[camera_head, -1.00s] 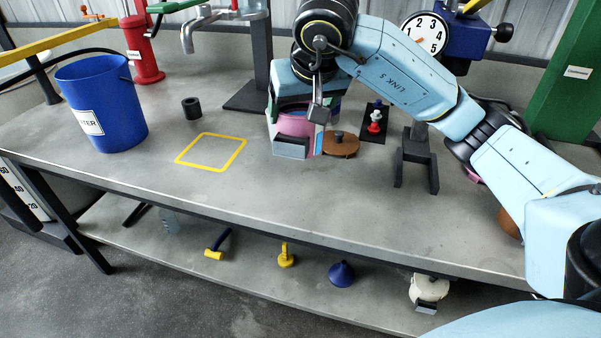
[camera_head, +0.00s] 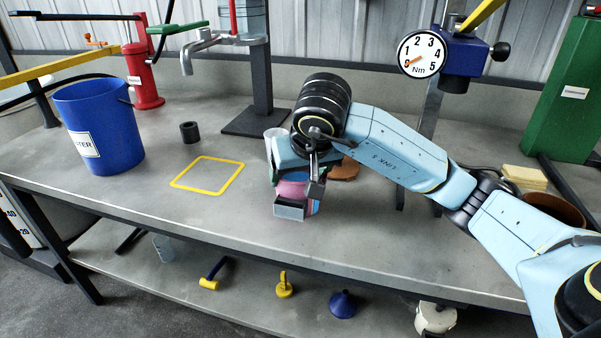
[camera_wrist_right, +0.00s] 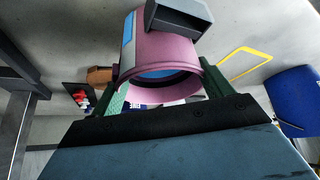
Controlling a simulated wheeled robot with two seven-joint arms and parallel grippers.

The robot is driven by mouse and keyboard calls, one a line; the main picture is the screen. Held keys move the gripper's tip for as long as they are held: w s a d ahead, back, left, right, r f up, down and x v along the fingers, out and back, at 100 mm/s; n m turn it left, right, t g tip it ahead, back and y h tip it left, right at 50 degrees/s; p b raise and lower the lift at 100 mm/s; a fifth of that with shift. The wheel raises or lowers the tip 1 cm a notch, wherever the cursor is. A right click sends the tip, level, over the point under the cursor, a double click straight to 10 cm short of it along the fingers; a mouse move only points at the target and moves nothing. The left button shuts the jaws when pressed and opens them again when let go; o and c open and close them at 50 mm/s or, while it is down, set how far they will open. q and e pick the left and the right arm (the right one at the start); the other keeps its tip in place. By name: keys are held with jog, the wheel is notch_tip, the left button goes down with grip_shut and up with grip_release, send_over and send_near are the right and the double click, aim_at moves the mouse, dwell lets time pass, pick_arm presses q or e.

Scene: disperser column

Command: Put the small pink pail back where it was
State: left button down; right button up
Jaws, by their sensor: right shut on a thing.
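The small pink pail (camera_head: 292,188) is in my right gripper (camera_head: 298,172), near the middle of the bench in the head view. A grey block-like part (camera_head: 289,210) is on its near side and moves with it. In the right wrist view the pink pail (camera_wrist_right: 168,58) lies between the green fingers of my right gripper (camera_wrist_right: 163,85), with a blue patch on its side. I cannot tell whether its base touches the bench. My left gripper is not in view.
A yellow square outline (camera_head: 207,176) lies left of the pail, its inside empty. A blue bucket (camera_head: 105,130) and a black cylinder (camera_head: 189,132) stand further left. The bench front (camera_head: 180,217) is clear.

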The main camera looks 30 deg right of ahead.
jog(key=shift+f, duration=0.1)
jog(key=o, duration=1.6)
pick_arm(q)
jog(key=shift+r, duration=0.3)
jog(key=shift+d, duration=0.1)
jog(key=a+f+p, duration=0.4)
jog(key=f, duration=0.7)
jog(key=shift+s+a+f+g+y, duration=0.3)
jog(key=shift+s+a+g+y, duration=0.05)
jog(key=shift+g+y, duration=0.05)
pick_arm(e)
jog(key=v, duration=1.2)
